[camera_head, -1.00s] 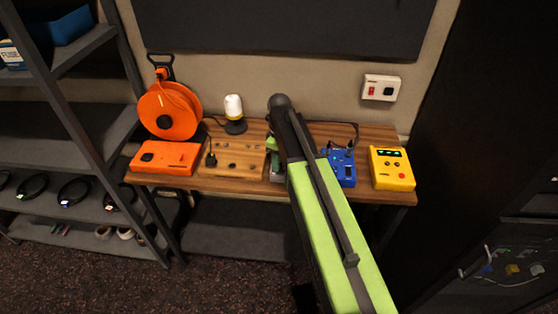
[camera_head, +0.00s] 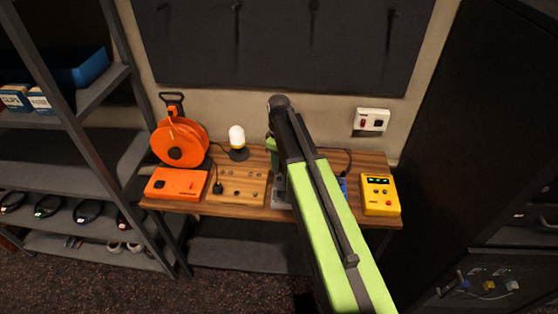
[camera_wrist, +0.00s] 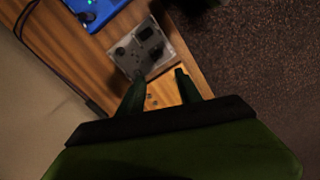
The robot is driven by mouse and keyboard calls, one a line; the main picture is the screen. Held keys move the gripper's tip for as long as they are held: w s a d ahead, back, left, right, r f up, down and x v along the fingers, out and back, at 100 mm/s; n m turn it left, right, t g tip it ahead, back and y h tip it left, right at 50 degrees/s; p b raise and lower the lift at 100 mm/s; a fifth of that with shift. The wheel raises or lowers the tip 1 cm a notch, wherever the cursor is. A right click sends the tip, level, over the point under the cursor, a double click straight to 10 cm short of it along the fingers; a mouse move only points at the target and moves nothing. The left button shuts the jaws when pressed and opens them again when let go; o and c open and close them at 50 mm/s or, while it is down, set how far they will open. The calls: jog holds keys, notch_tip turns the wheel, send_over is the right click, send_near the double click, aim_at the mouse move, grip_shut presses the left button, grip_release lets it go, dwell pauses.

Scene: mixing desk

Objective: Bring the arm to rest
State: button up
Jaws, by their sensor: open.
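My arm (camera_head: 338,235), lime green and dark grey, reaches from the lower right of the head view over the wooden desk (camera_head: 240,211). My gripper is mostly hidden behind the arm in that view. In the wrist view my gripper (camera_wrist: 160,84) shows two dark fingers spread apart with nothing held between them. They are above the desk, over a light wooden board (camera_wrist: 165,92) and near a grey device with knobs (camera_wrist: 140,47). I cannot tell how high the fingers are.
On the desk stand an orange cable reel (camera_head: 178,140), an orange box (camera_head: 176,184), a white-topped lamp (camera_head: 237,138) and a yellow box (camera_head: 379,194). A blue device (camera_wrist: 93,9) is partly hidden by my arm. Shelves (camera_head: 95,148) stand left, a dark cabinet (camera_head: 470,130) right.

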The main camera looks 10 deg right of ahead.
jog(key=shift+f, duration=0.1)
jog(key=s+f+b, duration=0.5)
jog(key=f+b, duration=0.5)
jog(key=s+f+m+b, duration=0.3)
jog(key=s+m, duration=0.7)
jog(key=shift+a+f, duration=0.2)
jog(key=shift+f, duration=0.1)
